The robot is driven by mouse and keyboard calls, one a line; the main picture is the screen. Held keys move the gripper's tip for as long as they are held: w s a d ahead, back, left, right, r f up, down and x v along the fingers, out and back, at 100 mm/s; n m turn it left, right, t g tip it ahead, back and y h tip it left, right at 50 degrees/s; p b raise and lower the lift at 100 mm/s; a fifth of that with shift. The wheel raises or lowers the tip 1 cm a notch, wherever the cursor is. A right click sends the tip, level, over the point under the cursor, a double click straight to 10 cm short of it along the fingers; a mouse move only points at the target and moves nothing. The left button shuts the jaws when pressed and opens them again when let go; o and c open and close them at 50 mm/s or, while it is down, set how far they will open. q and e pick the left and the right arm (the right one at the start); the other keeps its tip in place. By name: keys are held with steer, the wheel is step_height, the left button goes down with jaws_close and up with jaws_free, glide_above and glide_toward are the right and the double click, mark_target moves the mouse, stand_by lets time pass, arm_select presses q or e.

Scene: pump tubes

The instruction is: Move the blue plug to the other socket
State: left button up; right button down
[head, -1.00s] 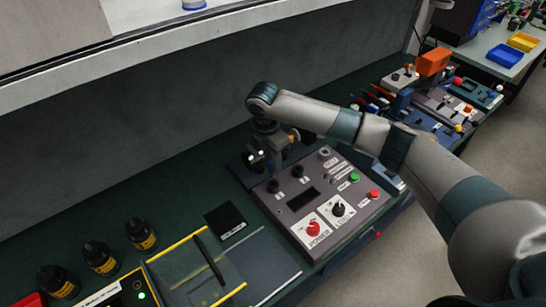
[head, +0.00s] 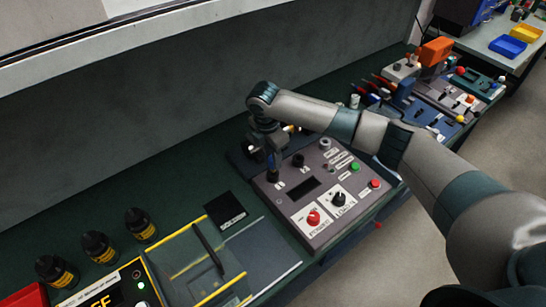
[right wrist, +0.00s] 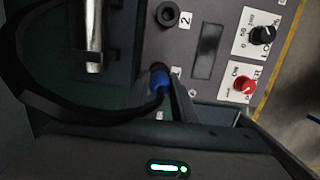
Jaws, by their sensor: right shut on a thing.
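The grey control box (head: 322,212) stands on the green bench, with two dark round sockets near its back left. Socket 2 (head: 298,160) shows empty; it also shows in the right wrist view (right wrist: 168,13). My right gripper (head: 272,168) points down over socket 1, at the box's left corner. In the right wrist view it is shut on the blue plug (right wrist: 161,87), which sits at socket 1. The fingers hide part of the plug, and I cannot tell how deep it sits. My left gripper is not in view.
A red knob (head: 314,217), a black knob (head: 338,199) and green and red buttons are on the box. A dark cable (right wrist: 50,100) loops beside the plug in the right wrist view. Black bottles (head: 97,246) and a yellow-edged clear cover (head: 205,262) stand left.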

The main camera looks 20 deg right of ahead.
steer(key=shift+p, duration=1.2)
stand_by(1.6)
steer(key=shift+s+f+b, duration=0.1)
steer(key=shift+f+b, duration=0.55)
steer(key=shift+f, duration=1.3)
stand_by(0.7)
steer(key=c, duration=1.4)
jaws_free()
steer(key=shift+r, duration=0.1)
steer(key=r+b, duration=0.2)
steer(key=r, duration=0.3)
steer(key=a+r+b, duration=0.1)
steer(key=r, duration=0.5)
steer(key=a+r+b, duration=0.1)
steer(key=r+b, duration=0.1)
steer(key=r, duration=0.4)
steer(key=shift+s+b, duration=0.25)
steer(key=shift+b, duration=0.05)
